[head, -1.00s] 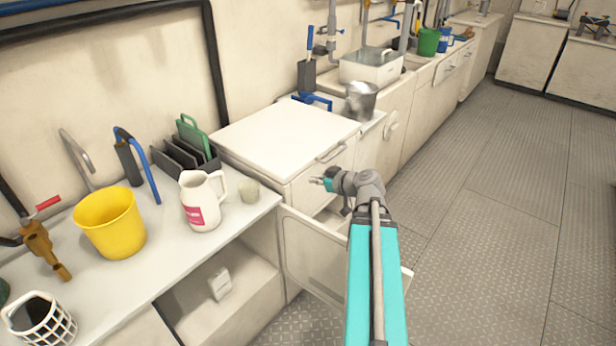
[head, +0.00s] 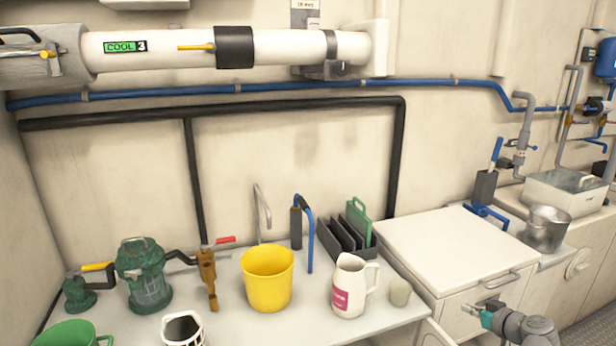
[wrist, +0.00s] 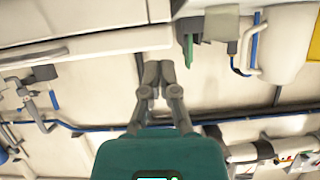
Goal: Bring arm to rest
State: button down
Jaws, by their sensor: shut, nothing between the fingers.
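My gripper (head: 470,309) shows at the lower right of the head view, in front of the white cabinet (head: 455,245) and near its handle. Only the gripper, with its teal part, and the grey wrist of my arm show there; the rest of the arm is below the frame. In the wrist view my gripper (wrist: 158,72) has its two grey fingers together, with nothing between them. Whether the gripper touches the cabinet front cannot be told.
The counter left of the cabinet holds a yellow bucket (head: 267,278), a white jug (head: 350,287), a beige cup (head: 400,292) and a dark rack (head: 345,240). A metal pot (head: 546,230) stands right of the cabinet. Pipes run along the wall.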

jog(key=s+a+f+m+g+h, duration=0.15)
jog(key=a+f+g, duration=0.25)
jog(key=a, duration=0.5)
jog(key=s+a+f+m+g+h, duration=0.1)
jog(key=s+a+f+g, duration=0.2)
jog(key=a, duration=0.6)
jog(key=a+f+m+g+h, duration=0.1)
jog(key=a+f+g, duration=0.4)
jog(key=a, duration=0.5)
notch_tip(320, 180, up, 27)
jog(key=p, duration=2.5)
jog(key=shift+s+d+f+g+p, duration=0.2)
jog(key=shift+d+g+p, duration=0.1)
jog(key=shift+p, duration=0.1)
jog(key=shift+a+n+h, duration=0.15)
jog(key=shift+n+h, duration=0.1)
